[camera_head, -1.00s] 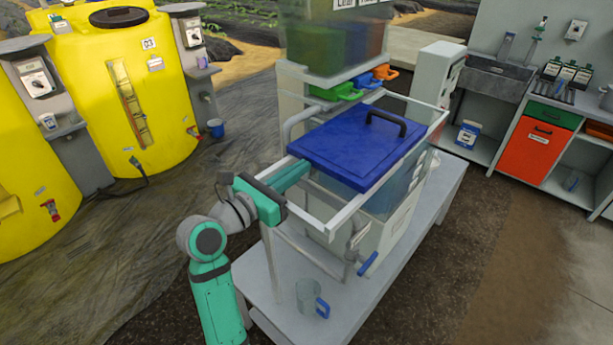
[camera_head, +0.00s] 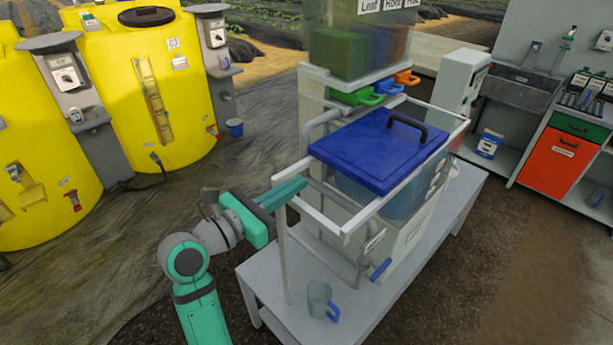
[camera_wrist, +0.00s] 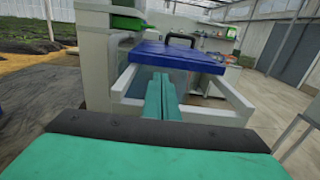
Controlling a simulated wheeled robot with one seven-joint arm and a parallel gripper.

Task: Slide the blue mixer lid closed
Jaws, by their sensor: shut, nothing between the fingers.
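The blue mixer lid (camera_head: 375,150) lies flat on a pale rail frame (camera_head: 385,198) above a clear-walled mixer tank (camera_head: 400,200). A black handle (camera_head: 408,127) stands on the lid's far right part. The lid also shows in the wrist view (camera_wrist: 180,60), ahead of the fingers. My gripper (camera_head: 304,181) is shut and empty. Its fingertips are near the left end of the frame, apart from the lid's near left edge. In the wrist view the closed fingers (camera_wrist: 160,84) point toward the lid between the two rails. Whether the lid fully covers the tank opening I cannot tell.
A clear jug with a blue handle (camera_head: 320,300) stands on the grey bench (camera_head: 380,310) below the frame. Yellow tanks (camera_head: 150,90) stand at left.

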